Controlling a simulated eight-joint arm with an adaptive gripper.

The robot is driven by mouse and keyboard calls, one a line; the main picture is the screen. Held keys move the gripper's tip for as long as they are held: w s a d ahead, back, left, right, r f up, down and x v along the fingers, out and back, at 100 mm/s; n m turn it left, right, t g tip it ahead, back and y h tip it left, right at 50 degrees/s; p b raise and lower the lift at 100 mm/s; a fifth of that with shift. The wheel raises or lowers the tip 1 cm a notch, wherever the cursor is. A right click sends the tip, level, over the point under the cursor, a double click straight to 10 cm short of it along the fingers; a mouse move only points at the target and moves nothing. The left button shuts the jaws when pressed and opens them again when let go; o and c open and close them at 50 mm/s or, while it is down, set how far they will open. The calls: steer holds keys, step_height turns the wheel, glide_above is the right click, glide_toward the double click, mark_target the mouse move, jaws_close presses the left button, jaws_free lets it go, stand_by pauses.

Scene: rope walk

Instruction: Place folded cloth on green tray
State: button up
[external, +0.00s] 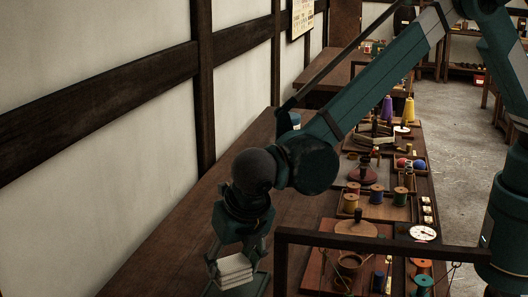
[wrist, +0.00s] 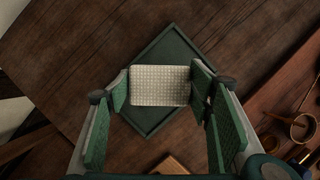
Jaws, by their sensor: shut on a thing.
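The folded cloth (external: 235,271) is a pale, layered, rectangular stack. It also shows in the wrist view (wrist: 160,86), with a woven check pattern on top. My gripper (external: 236,262) is shut on it, with one green finger pad at each short side in the wrist view (wrist: 161,88). The green tray (wrist: 168,41) is a square with a raised rim, turned like a diamond beneath the cloth. I cannot tell whether the cloth touches the tray.
A dark wooden bench (external: 165,262) runs along the wall, bare to the left of the tray. A small wooden block (wrist: 175,165) lies below the tray in the wrist view.

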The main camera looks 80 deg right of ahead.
mark_target(232, 274)
steer(key=shift+f, duration=1.7)
steer(key=shift+f, duration=0.1)
steer(key=o, duration=0.9)
steer(key=v, duration=1.2)
steer(key=shift+p, duration=0.35)
steer(key=shift+d, duration=0.1)
